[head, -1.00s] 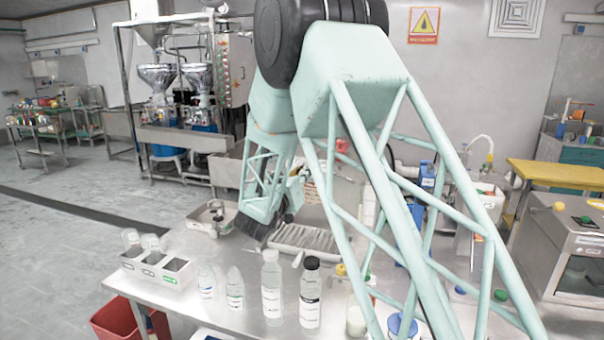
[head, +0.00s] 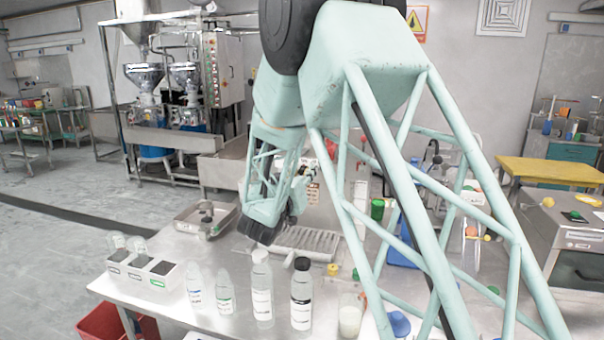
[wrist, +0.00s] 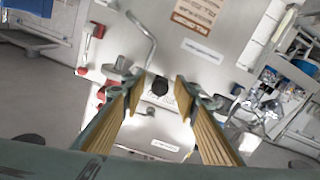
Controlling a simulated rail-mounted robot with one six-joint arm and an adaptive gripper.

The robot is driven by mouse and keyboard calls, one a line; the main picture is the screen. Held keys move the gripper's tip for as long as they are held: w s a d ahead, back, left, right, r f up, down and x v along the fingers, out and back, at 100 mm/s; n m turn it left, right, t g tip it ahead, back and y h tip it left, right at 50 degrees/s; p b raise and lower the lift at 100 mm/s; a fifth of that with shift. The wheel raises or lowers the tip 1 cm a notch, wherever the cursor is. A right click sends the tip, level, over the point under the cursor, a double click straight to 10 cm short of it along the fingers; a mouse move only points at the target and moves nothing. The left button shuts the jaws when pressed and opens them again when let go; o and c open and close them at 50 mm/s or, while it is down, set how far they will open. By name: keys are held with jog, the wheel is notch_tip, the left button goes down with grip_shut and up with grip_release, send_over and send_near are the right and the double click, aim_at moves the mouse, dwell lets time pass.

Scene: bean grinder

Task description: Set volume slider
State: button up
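In the wrist view a black knob (wrist: 157,88) stands out from a pale metal panel (wrist: 150,124). It looks like the slider's handle, but the marking beside it is too blurred to read. My gripper (wrist: 156,86) is open. Its two tan ribbed fingers lie to the left and right of the knob in the picture. The gap holds nothing gripped, and I cannot tell how far the fingertips are from the panel. In the head view my arm hangs over the metal table (head: 170,316). The fingertips and the knob cannot be made out there.
In the wrist view a bent metal rod (wrist: 143,35) stands close to the left finger. In the head view several bottles, including a black-capped one (head: 301,295), stand along the table's front. A ribbed tray (head: 310,240) lies behind them. Open floor (head: 50,270) is at left.

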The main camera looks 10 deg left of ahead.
jog(key=s+a, duration=0.2)
jog(key=s, duration=0.9)
jog(key=shift+s, duration=0.4)
dwell(0.4)
